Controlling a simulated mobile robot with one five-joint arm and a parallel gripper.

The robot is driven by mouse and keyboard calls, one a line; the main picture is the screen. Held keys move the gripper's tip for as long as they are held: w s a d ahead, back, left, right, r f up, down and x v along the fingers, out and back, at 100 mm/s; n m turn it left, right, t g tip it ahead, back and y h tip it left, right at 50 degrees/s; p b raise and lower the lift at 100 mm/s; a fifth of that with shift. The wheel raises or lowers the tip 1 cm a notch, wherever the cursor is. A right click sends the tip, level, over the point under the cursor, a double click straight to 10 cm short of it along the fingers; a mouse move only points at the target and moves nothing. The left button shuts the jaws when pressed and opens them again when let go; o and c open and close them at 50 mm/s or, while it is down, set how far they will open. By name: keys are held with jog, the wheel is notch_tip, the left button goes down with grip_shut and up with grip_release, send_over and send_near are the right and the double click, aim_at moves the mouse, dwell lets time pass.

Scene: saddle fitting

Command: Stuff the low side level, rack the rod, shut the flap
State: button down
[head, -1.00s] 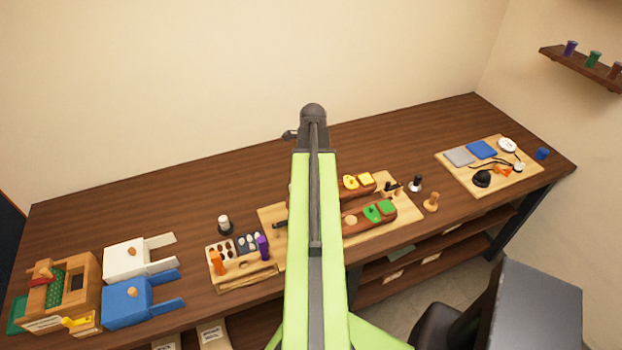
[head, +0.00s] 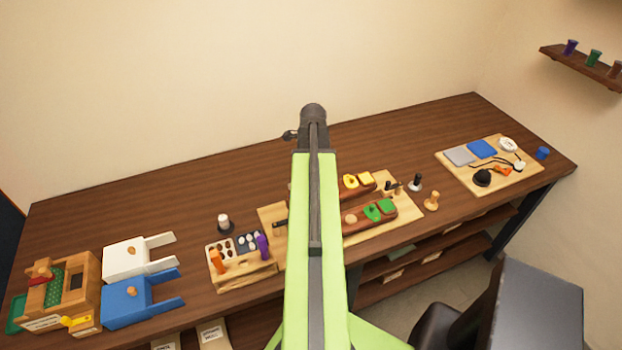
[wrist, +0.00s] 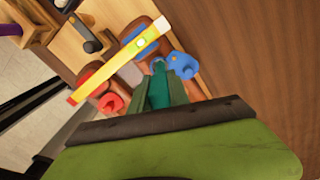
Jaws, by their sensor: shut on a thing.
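In the wrist view my gripper (wrist: 168,82) is shut on a small teal piece (wrist: 158,92), partly hidden between the fingers. A yellow bar with a bubble vial (wrist: 115,65) lies slantwise just beyond the fingertips. A red piece (wrist: 111,102) and a blue piece (wrist: 183,66) sit on brown supports on either side of the fingers. In the head view my arm hides my gripper and part of the fitting board (head: 408,212). Yellow pieces (head: 366,180) and green pieces (head: 379,209) show on brown supports there. I cannot make out which part is the flap.
A wooden holder (head: 244,274) with orange and purple cylinders stands left of the board. White (head: 126,260) and blue (head: 126,303) forked blocks and a wooden box (head: 82,294) are farther left. Another board (head: 452,158) lies at right. The table's back strip is clear.

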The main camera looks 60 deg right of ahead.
jog(key=shift+r+p, duration=4.05)
jog(key=shift+f, duration=0.1)
